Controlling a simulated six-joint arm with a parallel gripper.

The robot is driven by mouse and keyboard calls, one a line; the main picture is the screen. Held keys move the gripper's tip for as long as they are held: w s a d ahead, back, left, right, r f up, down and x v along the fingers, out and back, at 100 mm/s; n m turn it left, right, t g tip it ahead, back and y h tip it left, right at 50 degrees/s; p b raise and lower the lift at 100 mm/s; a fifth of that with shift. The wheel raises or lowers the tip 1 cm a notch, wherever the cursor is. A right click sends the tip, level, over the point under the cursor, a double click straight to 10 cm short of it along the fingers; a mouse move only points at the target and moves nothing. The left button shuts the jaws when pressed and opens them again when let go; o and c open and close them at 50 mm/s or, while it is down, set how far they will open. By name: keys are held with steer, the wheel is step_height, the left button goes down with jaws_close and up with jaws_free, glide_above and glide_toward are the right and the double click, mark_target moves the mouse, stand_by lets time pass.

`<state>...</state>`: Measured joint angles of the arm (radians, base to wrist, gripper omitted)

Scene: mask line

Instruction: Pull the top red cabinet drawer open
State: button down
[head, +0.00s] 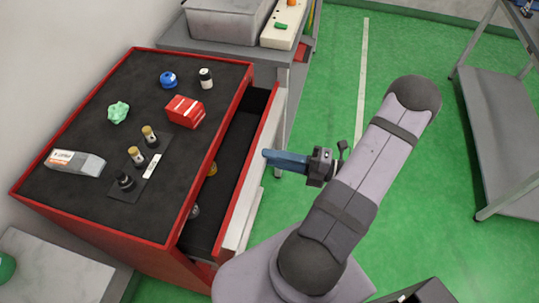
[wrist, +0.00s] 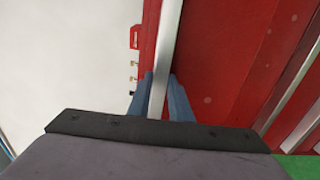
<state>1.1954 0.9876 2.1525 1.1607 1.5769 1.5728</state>
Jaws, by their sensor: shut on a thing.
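The red cabinet (head: 35,200) has a black top mat. Its top drawer (head: 225,190) stands pulled out to the right, its dark inside showing, with a red-edged front and a pale handle strip (head: 262,150). My gripper (head: 268,158), with blue fingers, is at the outer side of this drawer front. In the wrist view my gripper (wrist: 160,82) has one finger on each side of the pale handle strip (wrist: 166,45) and is shut on it. The fingertips' contact is partly hidden by the handle in that view.
On the cabinet top are a red box (head: 185,111), a blue round item (head: 168,79), a green crumpled piece (head: 118,112), small bottles and a grey-white pack (head: 75,162). A few small things lie in the drawer.

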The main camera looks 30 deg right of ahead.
steer(key=c, duration=1.7)
jaws_free()
steer(key=shift+f, duration=0.15)
steer(key=shift+b+v, duration=0.85)
steer(key=shift+v, duration=2.8)
